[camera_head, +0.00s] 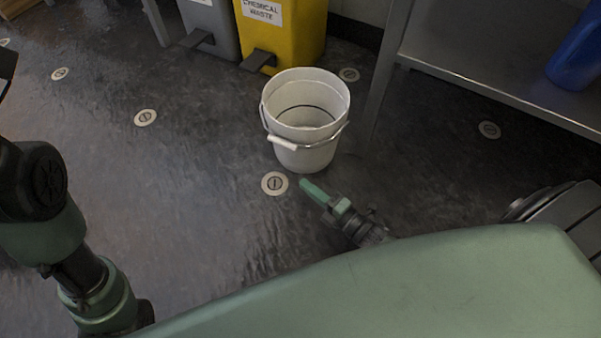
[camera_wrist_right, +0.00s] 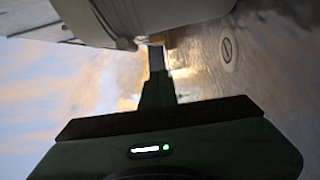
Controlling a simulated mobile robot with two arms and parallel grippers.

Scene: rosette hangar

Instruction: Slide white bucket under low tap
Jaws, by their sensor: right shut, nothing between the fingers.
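The white bucket (camera_head: 305,150) stands upright on the dark floor in the middle of the head view, its wire handle with a white grip hanging at the front. It looks empty. My right gripper (camera_head: 307,185) is shut and empty, low in front of the bucket's base; I cannot tell if it touches. In the right wrist view the bucket (camera_wrist_right: 110,18) fills the top edge, close above the shut fingers (camera_wrist_right: 157,60). No tap shows in either view.
A yellow chemical waste bin (camera_head: 290,40) and a grey bin (camera_head: 212,22) stand behind the bucket. A metal table (camera_head: 490,85) with a lower shelf holding a blue object (camera_head: 578,58) is at right. Round floor discs (camera_head: 145,117) dot the floor. Floor left of the bucket is clear.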

